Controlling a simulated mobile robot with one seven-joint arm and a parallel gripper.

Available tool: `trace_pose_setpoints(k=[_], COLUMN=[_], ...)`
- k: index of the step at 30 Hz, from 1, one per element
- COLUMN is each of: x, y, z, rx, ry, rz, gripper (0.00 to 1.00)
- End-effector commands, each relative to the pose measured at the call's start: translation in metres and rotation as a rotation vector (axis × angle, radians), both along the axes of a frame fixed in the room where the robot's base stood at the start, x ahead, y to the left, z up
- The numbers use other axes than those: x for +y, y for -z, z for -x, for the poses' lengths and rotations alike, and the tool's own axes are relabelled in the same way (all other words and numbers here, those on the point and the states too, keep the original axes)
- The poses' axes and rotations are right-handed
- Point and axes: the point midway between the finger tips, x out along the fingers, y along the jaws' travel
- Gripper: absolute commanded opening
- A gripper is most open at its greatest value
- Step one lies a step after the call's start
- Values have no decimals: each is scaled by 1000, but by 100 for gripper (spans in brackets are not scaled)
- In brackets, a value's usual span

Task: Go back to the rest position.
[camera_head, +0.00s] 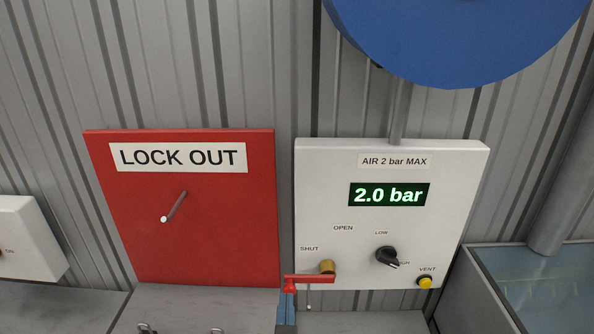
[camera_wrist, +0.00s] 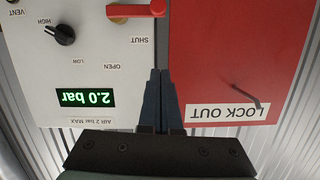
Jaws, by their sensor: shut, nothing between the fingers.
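My gripper (camera_head: 286,308) shows at the bottom middle of the head view, its dark blue fingers together with nothing between them. In the wrist view the gripper (camera_wrist: 161,72) points up the upside-down picture, its closed fingertips in front of the seam between the white air panel (camera_wrist: 30,90) and the red board (camera_wrist: 220,60). The red valve lever (camera_head: 312,279) lies level, reaching left from its brass pivot, just above my fingertips in the head view. I cannot tell whether they touch. The lever also shows in the wrist view (camera_wrist: 136,11), apart from the fingertips there.
The air panel (camera_head: 400,155) reads 2.0 bar and carries a black knob (camera_head: 386,257) and yellow vent button (camera_head: 425,282). The red LOCK OUT board (camera_head: 190,230) has a peg (camera_head: 174,206). A blue round thing (camera_head: 460,35) hangs above. A glass-topped box (camera_head: 545,290) stands right.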

Motion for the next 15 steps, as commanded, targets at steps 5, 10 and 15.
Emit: trace_pose_setpoints(k=[5, 10, 15], x=[-4, -11, -19], y=[-101, -232, -351], z=[-16, -4, 44], rx=[-197, -458, -720], ry=[5, 14, 27], rz=[-1, 11, 36], gripper=[0, 0, 0])
